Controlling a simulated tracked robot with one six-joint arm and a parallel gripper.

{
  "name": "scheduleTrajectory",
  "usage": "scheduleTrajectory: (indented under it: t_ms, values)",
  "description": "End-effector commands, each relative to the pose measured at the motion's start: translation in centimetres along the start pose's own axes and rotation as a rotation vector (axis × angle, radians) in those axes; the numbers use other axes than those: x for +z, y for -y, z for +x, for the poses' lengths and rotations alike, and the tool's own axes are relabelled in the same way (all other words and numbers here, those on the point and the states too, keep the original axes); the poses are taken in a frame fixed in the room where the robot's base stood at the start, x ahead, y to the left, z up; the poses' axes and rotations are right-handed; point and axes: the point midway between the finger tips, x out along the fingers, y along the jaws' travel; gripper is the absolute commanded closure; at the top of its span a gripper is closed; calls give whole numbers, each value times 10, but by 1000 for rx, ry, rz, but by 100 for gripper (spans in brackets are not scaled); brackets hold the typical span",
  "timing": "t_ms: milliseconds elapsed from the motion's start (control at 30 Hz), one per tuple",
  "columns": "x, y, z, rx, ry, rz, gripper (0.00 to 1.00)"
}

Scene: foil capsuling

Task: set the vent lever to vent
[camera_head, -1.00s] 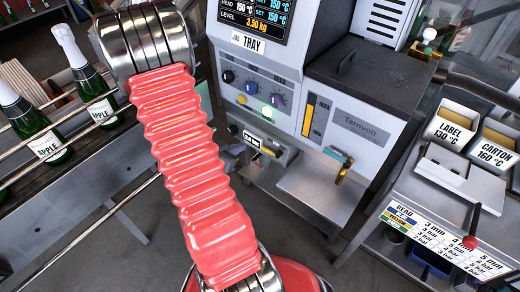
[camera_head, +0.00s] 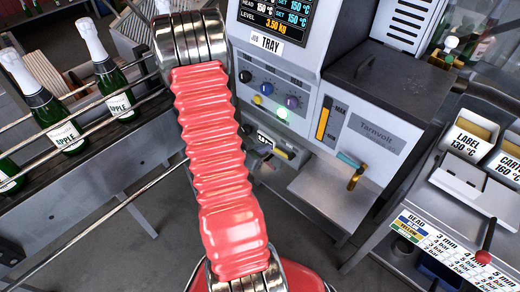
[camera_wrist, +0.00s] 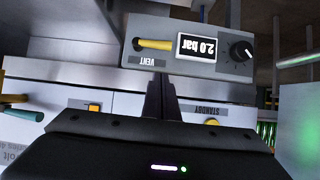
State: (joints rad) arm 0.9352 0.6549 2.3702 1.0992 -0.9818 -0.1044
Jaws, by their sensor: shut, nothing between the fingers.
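The vent lever (camera_wrist: 156,44) is a yellow bar lying roughly level on a small grey panel (camera_wrist: 205,70). In the wrist view the panel's lettering is upside down, with "VENT" beside the lever and a "2.0 bar" display. The same panel shows small in the head view (camera_head: 265,138), below the machine's knobs. My gripper (camera_wrist: 161,80) is shut and empty. Its dark fingers point at the panel's edge near the VENT lettering, apart from the lever in the picture; whether they touch the panel I cannot tell. The fingers are not clear in the head view.
A black knob (camera_wrist: 241,51) is on the same panel. The machine (camera_head: 350,130) has a brass tap (camera_head: 356,177) with a teal handle over a metal shelf (camera_head: 325,195). Bottles (camera_head: 110,80) stand behind rails at left. A glue station (camera_head: 450,215) stands at right.

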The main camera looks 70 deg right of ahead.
Motion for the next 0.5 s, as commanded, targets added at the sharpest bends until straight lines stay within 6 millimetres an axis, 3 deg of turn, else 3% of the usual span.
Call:
scheduleTrajectory:
  t_ms: [333,500]
  values:
    - [1,-1,55,3,1,1,100]
    - [15,0,65,1,2,-2,100]
